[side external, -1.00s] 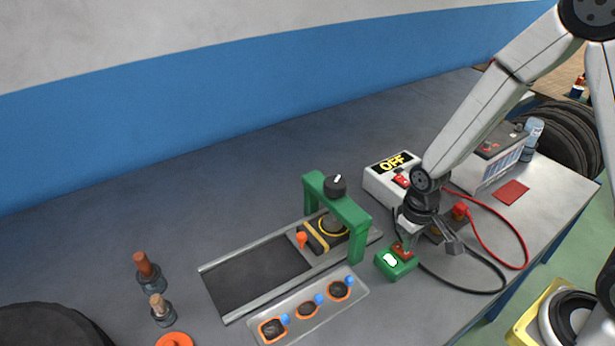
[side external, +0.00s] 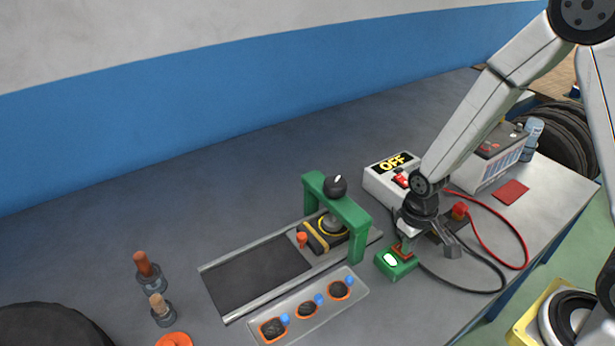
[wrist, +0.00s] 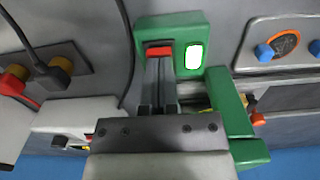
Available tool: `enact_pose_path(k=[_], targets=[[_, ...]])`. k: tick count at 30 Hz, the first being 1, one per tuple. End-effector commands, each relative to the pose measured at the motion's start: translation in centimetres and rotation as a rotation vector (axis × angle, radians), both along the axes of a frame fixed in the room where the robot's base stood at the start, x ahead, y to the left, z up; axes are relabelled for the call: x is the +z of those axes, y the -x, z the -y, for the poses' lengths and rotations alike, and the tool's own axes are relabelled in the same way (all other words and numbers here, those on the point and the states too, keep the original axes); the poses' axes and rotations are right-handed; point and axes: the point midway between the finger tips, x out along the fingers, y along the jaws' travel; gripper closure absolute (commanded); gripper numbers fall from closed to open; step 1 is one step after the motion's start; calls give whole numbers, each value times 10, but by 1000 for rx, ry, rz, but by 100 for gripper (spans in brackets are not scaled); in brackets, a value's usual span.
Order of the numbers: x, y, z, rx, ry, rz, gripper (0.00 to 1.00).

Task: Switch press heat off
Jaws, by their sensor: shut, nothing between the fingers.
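The green switch box (side external: 396,264) sits on the bench beside the press, with a white lamp window (side external: 391,259) and a red-orange rocker (side external: 403,250). In the wrist view, the box (wrist: 170,20) shows with its bright white lamp window (wrist: 194,55) and the red rocker (wrist: 158,51). My gripper (wrist: 159,62) is shut and empty, its fingertips at the rocker and covering part of it. I cannot tell whether they touch it. In the side view, my gripper (side external: 404,243) points down over the box. The green press frame (side external: 341,207) with a black knob (side external: 335,186) stands to the left.
A white charger (side external: 380,190) with an "OFF" display stands behind my gripper, with a battery (side external: 497,160) farther right. Red and black cables loop over the bench to the right. A tray (side external: 353,297) with several patched pieces lies left of the box.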

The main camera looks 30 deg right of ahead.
Motion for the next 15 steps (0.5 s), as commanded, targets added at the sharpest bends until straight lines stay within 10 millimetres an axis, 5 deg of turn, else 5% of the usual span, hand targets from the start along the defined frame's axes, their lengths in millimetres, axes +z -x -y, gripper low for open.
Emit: enact_pose_path(k=[15], targets=[[-5,0,0,0,0,1,100]])
